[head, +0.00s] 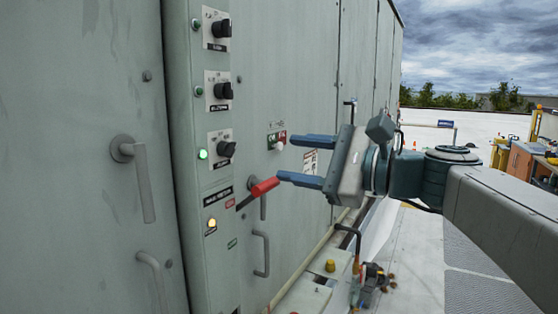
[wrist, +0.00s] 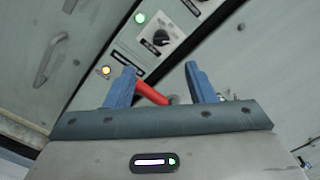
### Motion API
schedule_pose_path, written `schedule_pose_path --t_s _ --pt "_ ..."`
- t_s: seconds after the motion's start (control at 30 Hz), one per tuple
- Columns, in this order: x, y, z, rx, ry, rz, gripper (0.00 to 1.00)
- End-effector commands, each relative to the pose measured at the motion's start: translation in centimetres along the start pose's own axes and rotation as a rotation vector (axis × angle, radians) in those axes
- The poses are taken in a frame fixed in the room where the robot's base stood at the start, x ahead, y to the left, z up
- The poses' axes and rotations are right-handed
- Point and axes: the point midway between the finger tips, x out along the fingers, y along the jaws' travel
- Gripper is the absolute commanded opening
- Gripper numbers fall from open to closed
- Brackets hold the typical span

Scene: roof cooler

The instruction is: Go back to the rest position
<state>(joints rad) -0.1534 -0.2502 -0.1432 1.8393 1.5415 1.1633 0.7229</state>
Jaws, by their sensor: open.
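My gripper (head: 292,159) is open, with its two blue fingers apart and pointing left toward the cabinet's control panel (head: 212,270). A red-handled lever (head: 262,187) sticks out from the panel near the lower finger. In the wrist view, the red lever (wrist: 151,92) shows between the two fingers of my gripper (wrist: 160,80), beyond them. I cannot tell whether a finger touches it. The gripper holds nothing that I can see.
Black rotary knobs (head: 222,90) run down the panel, with a lit green lamp (head: 202,154) and a lit amber lamp (head: 211,224). Door handles (head: 140,178) stick out from the cabinet. Pipes and valves (head: 330,266) stand low below my gripper.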

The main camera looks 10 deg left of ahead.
Motion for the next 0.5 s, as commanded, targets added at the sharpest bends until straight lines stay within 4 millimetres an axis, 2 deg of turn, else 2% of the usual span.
schedule_pose_path --t_s 0.13,0.5 --pt "-0.76 0.04 0.02 0.0 0.0 0.0 0.49" --pt "-0.8 0.13 -0.04 -0.002 0.003 0.003 0.49"
